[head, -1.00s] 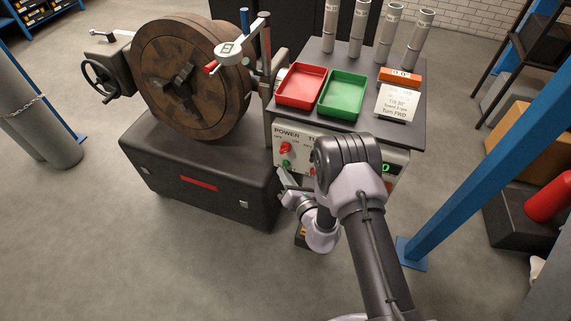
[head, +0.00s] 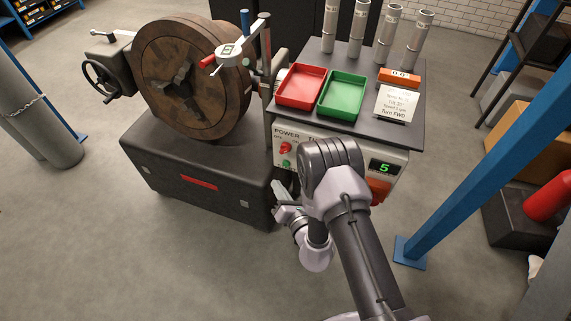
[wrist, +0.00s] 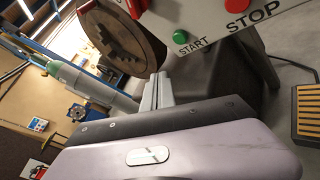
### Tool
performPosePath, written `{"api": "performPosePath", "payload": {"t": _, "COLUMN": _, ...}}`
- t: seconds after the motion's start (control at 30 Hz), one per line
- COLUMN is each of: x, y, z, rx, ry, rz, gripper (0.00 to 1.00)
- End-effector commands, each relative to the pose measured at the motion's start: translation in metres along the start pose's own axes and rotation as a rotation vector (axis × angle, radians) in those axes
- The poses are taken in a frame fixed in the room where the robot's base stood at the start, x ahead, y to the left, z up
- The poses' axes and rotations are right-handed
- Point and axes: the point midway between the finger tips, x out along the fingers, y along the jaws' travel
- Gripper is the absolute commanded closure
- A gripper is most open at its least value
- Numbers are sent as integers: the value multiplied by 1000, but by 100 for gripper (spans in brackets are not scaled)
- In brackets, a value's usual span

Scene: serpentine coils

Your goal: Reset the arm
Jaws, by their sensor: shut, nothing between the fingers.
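My gripper (head: 283,200) is in front of the control panel's lower left side in the head view, with my arm reaching up from the bottom right and folding back to it. In the wrist view its fingers (wrist: 157,92) are together with nothing between them. They are apart from the panel (wrist: 205,22), whose green START button (wrist: 180,37) and red STOP button (wrist: 237,6) are above and to the right. In the head view my arm hides the middle of the panel. The display (head: 384,168) reads a green 5.
A machine with a large round brown chuck (head: 185,85) stands left of the panel. Red (head: 301,104) and green (head: 325,112) trays sit on the panel's top, with several grey cylinders behind. A blue post (head: 470,165) stands right of my arm. A yellow pedal (wrist: 308,105) shows in the wrist view.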

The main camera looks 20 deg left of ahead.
Motion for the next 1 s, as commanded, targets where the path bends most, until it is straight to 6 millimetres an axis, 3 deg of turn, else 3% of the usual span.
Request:
{"api": "performPosePath", "payload": {"t": 0.37, "x": 2, "y": 5, "z": 5, "rx": -3, "ry": 1, "rz": 15, "gripper": 100}}
{"api": "performPosePath", "payload": {"t": 0.47, "x": 13, "y": 45, "z": 37, "rx": -38, "ry": 20, "rz": 129, "gripper": 100}}
{"api": "performPosePath", "payload": {"t": 0.57, "x": 10, "y": 126, "z": 96, "rx": -161, "ry": 76, "rz": 363, "gripper": 100}}
{"api": "performPosePath", "payload": {"t": 0.6, "x": -3, "y": 160, "z": 119, "rx": -244, "ry": 107, "rz": 470, "gripper": 100}}
{"api": "performPosePath", "payload": {"t": 0.67, "x": -33, "y": 208, "z": 150, "rx": -405, "ry": 159, "rz": 625, "gripper": 100}}
{"api": "performPosePath", "payload": {"t": 0.7, "x": -62, "y": 235, "z": 166, "rx": -541, "ry": 201, "rz": 723, "gripper": 100}}
{"api": "performPosePath", "payload": {"t": 0.77, "x": -110, "y": 260, "z": 181, "rx": -769, "ry": 269, "rz": 841, "gripper": 100}}
{"api": "performPosePath", "payload": {"t": 0.8, "x": -143, "y": 268, "z": 186, "rx": -935, "ry": 319, "rz": 901, "gripper": 100}}
{"api": "performPosePath", "payload": {"t": 0.87, "x": -192, "y": 266, "z": 191, "rx": -1202, "ry": 404, "rz": 959, "gripper": 100}}
{"api": "performPosePath", "payload": {"t": 0.9, "x": -223, "y": 257, "z": 193, "rx": -1388, "ry": 470, "rz": 975, "gripper": 100}}
{"api": "performPosePath", "payload": {"t": 1.0, "x": -290, "y": 217, "z": 206, "rx": -1845, "ry": 661, "rz": 940, "gripper": 100}}
